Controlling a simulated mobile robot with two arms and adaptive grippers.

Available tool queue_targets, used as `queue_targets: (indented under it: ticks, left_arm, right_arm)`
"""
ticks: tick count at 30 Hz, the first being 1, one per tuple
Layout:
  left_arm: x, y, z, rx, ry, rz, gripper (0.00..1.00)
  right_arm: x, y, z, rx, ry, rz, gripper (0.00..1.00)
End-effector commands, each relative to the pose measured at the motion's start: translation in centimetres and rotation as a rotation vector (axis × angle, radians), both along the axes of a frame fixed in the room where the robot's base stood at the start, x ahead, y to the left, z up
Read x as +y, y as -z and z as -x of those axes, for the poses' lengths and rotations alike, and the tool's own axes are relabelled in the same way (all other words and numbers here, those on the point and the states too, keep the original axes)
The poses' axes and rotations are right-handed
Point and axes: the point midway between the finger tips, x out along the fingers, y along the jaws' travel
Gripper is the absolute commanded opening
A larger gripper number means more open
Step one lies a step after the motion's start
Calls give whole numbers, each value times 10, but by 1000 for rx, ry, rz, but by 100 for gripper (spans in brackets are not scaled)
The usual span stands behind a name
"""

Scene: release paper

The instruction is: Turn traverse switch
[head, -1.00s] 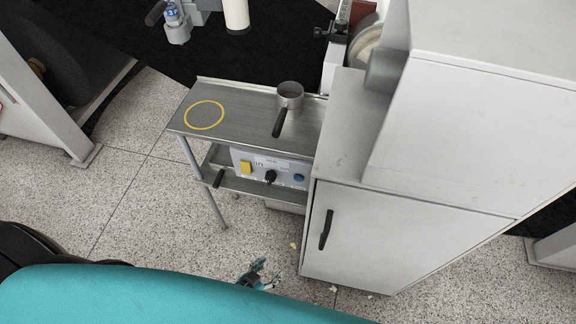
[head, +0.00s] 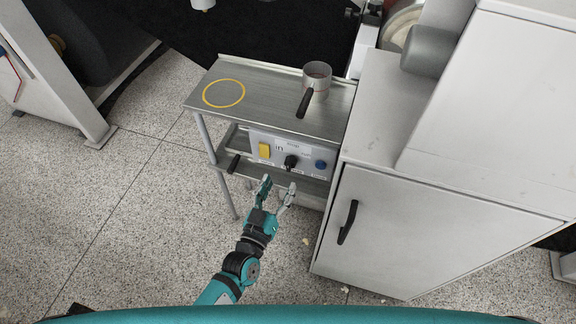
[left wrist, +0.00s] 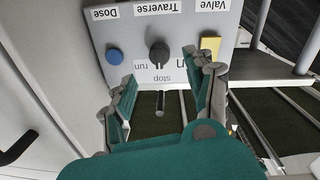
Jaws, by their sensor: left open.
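The traverse switch (head: 291,161) is a black rotary knob in the middle of the control panel (head: 281,146), under the metal table top. In the left wrist view the traverse switch (left wrist: 159,54) appears upside down, with labels "Traverse", "stop" and "run" around it. My left gripper (head: 278,188) is open and empty, just in front of and below the panel. In the left wrist view the left gripper's fingers (left wrist: 163,85) spread to either side below the knob, apart from it. My right gripper is not in view.
A yellow button (head: 264,151) and a blue button (head: 321,165) flank the knob. A cup with a black handle (head: 316,77) stands on the table top (head: 265,90), near a yellow ring. A grey cabinet (head: 385,220) stands close on the right. Speckled floor is free on the left.

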Motion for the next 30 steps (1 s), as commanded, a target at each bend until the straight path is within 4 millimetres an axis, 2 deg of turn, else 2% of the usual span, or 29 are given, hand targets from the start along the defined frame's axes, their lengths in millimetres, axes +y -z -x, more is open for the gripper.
queue_targets:
  ticks: [3,9,15,23,30]
  left_arm:
    - [-10,0,-25,-1,1,0,55]
    - [-21,0,-54,-1,1,-1,55]
    - [-26,1,-66,2,0,-1,55]
    - [-26,1,-67,2,0,-1,55]
    - [-26,1,-67,2,0,-1,26]
  right_arm:
    - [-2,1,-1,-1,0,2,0]
    - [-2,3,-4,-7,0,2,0]
    - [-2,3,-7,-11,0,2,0]
    - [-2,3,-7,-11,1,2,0]
    - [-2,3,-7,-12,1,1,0]
